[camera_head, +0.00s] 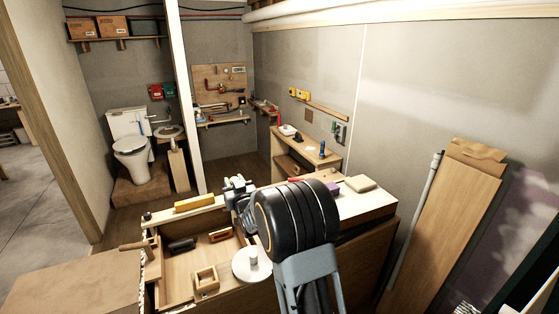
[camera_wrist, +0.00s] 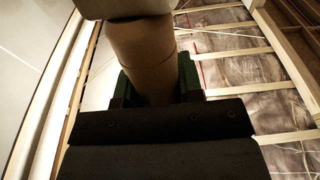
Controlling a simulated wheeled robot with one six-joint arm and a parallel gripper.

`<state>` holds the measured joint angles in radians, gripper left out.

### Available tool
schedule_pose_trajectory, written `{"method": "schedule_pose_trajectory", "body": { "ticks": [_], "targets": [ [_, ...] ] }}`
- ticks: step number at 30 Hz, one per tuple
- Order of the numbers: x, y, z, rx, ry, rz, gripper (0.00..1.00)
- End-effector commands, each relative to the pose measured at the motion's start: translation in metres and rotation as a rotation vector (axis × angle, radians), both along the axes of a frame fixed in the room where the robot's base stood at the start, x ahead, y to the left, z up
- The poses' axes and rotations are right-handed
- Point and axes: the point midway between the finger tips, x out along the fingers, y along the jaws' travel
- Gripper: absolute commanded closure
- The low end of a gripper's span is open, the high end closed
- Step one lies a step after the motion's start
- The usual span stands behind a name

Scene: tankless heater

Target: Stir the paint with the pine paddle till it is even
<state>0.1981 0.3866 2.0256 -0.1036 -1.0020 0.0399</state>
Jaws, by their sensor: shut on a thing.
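In the wrist view my gripper (camera_wrist: 157,88) is shut on a brown, rounded, stick-like thing (camera_wrist: 142,45), with a green-padded finger on either side. A pale, blurred part covers its upper end at the picture's top edge. I cannot tell whether it is the pine paddle. In the head view my gripper (camera_head: 240,194) is over the far side of the open wooden workbench box, partly hidden by my own dark wrist. I cannot make out a paint container or the paint in either view.
A white round disc (camera_head: 251,267) with a small white cylinder lies at the box's near right. A yellow block (camera_head: 195,203) sits on its far rim. A wooden frame block (camera_head: 206,279) lies inside. A board (camera_head: 436,225) leans on the right wall. A toilet (camera_head: 131,146) stands back left.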

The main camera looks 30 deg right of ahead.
Motion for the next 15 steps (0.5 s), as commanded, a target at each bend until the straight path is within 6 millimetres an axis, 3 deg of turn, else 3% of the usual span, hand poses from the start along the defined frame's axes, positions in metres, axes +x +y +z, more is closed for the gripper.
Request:
{"method": "schedule_pose_trajectory", "body": {
  "ticks": [1,7,12,15],
  "targets": [
    [0.003,-0.023,0.005,-0.01,-0.03,-0.029,0.99],
    [0.005,-0.094,0.043,-0.047,-0.11,-0.11,0.99],
    [0.001,-0.148,0.055,-0.075,-0.172,-0.167,0.99],
    [-0.003,-0.171,0.059,-0.087,-0.197,-0.189,0.99]
  ]
}}
